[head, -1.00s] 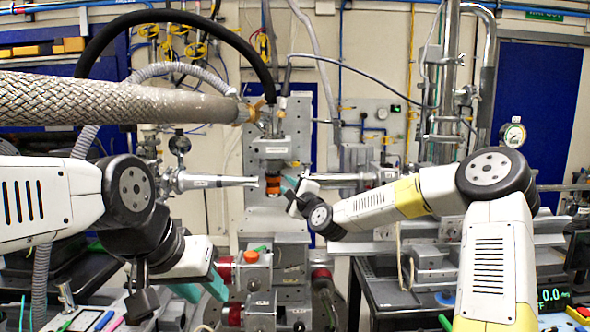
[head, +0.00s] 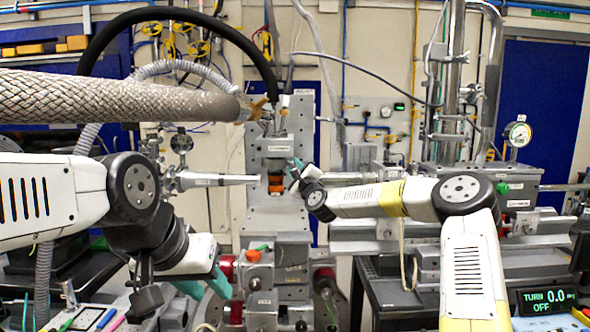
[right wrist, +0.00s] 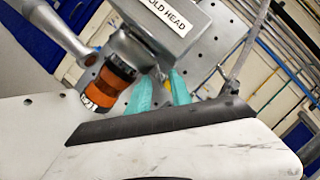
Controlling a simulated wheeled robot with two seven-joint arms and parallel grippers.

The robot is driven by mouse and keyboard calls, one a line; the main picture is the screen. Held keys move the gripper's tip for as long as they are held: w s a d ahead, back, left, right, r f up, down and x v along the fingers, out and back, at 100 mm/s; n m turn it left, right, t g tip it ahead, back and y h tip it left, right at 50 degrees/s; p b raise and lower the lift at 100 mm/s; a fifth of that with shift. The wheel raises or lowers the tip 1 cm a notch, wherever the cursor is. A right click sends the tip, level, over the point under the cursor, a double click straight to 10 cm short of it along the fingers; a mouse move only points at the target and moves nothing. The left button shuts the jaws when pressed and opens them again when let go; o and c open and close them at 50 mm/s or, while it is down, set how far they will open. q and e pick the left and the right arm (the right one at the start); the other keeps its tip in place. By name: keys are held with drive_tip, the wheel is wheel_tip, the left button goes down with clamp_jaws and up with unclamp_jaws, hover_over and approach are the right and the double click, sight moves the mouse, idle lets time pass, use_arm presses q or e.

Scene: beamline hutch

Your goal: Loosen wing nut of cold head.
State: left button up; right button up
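The cold head is a grey labelled block (head: 277,148) on the central column, with an orange-and-black banded cylinder (head: 275,184) below it. In the right wrist view its label reads "OLD HEAD" (right wrist: 165,15), and the banded cylinder (right wrist: 112,82) hangs beside my fingers. My right gripper (head: 296,168) is at the block's lower right edge. Its two teal fingers (right wrist: 160,84) stand apart, tips just under the block. A small grey part shows near the tips; I cannot make out a wing nut there. My left gripper (head: 203,286) is low at the left, teal fingers apart, empty.
A thick braided hose (head: 120,103) crosses the upper left towards the column. Metal pipes (head: 215,180) flank the column. A pressure gauge (head: 519,133) and a display reading "TURN 0.0 OFF" (head: 546,300) are at the right.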

clamp_jaws()
idle(1.4)
